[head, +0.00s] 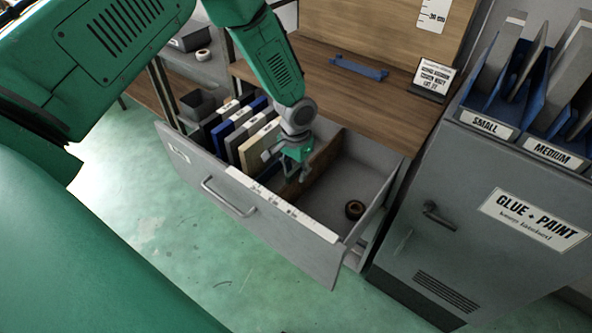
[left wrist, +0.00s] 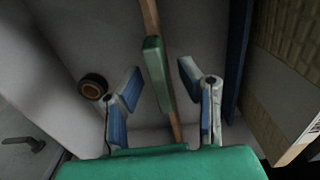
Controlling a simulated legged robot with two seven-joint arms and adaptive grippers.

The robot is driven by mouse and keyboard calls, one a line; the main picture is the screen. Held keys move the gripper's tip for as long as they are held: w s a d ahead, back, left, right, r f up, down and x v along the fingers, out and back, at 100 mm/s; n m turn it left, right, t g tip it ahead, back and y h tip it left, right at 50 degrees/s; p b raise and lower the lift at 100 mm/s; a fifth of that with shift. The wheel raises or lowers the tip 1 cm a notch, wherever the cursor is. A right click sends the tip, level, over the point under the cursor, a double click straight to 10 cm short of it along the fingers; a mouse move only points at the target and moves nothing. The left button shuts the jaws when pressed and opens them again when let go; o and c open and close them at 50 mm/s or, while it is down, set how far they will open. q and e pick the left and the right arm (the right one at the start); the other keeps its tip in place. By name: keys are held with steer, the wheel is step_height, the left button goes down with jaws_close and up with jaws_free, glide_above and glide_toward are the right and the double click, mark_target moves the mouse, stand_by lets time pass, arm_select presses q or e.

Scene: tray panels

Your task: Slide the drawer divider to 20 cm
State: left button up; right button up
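The grey drawer (head: 247,207) is pulled open under the wooden worktop. A brown wooden divider (head: 322,163) stands across it; in the left wrist view the divider (left wrist: 150,18) carries a green grip block (left wrist: 155,75). A white scale strip (head: 282,206) runs along the drawer's front rim; its numbers are too small to read. My left gripper (head: 296,172) is down in the drawer at the divider. In the left wrist view my left gripper (left wrist: 160,88) is open, fingers on either side of the green block with gaps on both sides. My right gripper is out of view.
Several upright panels (head: 242,133) fill the drawer's left part. A tape roll (head: 354,209) lies on the bare floor of the right part. A blue handle-like piece (head: 358,67) lies on the worktop. A grey cabinet (head: 460,215) stands close on the right.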

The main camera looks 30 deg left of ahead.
arm_select(q)
step_height(320, 180, up, 12)
stand_by(0.4)
steer(key=shift+f, duration=0.1)
stand_by(0.3)
